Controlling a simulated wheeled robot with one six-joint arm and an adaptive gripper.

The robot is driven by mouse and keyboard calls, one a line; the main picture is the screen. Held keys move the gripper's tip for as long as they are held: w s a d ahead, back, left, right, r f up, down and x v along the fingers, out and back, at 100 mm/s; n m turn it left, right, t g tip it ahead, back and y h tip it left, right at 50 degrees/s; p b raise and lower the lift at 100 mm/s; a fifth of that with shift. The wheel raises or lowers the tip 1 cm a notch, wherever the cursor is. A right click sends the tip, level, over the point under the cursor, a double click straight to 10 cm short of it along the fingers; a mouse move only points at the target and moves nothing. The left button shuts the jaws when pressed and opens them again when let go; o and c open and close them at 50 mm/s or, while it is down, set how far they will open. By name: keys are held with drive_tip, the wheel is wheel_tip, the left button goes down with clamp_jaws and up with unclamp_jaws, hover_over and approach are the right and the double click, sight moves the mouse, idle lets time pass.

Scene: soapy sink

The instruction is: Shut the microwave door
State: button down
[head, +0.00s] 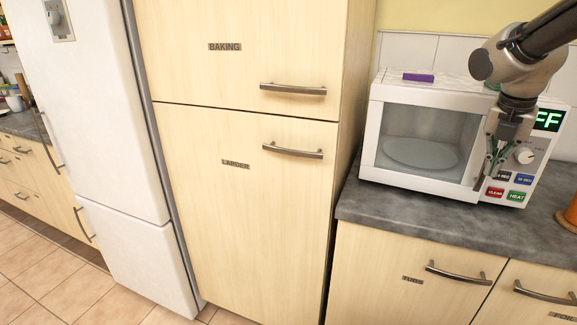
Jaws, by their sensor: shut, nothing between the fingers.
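The white microwave (450,84) stands on the grey worktop at the right. Its door (400,178), a white frame around a window, lies at or close against the front. I cannot tell whether a small gap is left. A round turntable plate (420,152) shows inside. My gripper (482,184) points down in front of the door's right edge and the control panel, shut and empty. It hides part of that edge and panel, and I cannot tell whether it touches the door.
A purple item (418,77) lies on the microwave. Tall larder cupboards (235,200) and a white fridge (105,130) stand to the left. The worktop (400,219) is clear in front of the microwave. An orange-brown object (570,214) is at the right edge.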

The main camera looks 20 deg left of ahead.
drive_tip(key=shift+w+d+r, duration=0.1)
drive_tip(key=shift+w+d, duration=0.05)
drive_tip(key=shift+w, duration=0.5)
drive_tip(key=shift+w+d, duration=0.15)
drive_tip(key=shift+w, duration=0.45)
drive_tip(key=shift+w+r, duration=0.1)
